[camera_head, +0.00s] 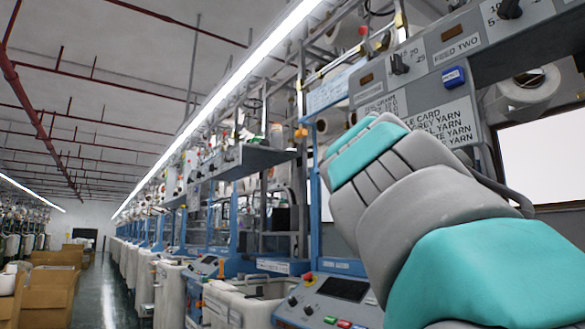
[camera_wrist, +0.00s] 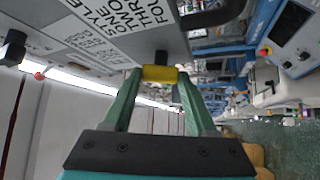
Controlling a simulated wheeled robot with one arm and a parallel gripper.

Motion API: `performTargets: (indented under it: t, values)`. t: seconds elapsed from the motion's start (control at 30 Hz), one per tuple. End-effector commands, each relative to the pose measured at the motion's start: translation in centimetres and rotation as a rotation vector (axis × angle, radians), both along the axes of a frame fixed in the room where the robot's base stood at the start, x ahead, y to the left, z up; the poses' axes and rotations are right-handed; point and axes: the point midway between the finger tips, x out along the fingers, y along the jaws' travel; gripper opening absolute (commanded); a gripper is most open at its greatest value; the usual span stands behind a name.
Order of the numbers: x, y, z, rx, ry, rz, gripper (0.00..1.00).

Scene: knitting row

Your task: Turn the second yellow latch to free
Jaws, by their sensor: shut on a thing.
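In the wrist view a yellow latch (camera_wrist: 160,73) lies crosswise between the tips of my gripper (camera_wrist: 158,76), at the edge of a grey panel. The two green fingers are shut on it. In the head view my grey and teal arm reaches up toward the machine and my gripper is hidden. I cannot tell from these views which latch in the row this is, or how far it is turned.
The grey panel (camera_wrist: 130,20) carries printed style lettering. Another black knob (camera_wrist: 13,48) stands at its left. In the head view a grey control panel (camera_head: 430,65) marked FEED TWO has a dark knob (camera_head: 399,64) and a blue tag (camera_head: 453,77). Brown cartons (camera_head: 45,300) stand across the aisle.

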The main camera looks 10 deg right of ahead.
Motion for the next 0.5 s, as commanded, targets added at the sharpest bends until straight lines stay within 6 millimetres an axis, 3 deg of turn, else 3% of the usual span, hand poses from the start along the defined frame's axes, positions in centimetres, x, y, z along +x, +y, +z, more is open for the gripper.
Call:
performTargets:
  t: [0.5]
  values:
    - [0.15,0.09,0.14,-0.073,0.202,0.004,0.02]
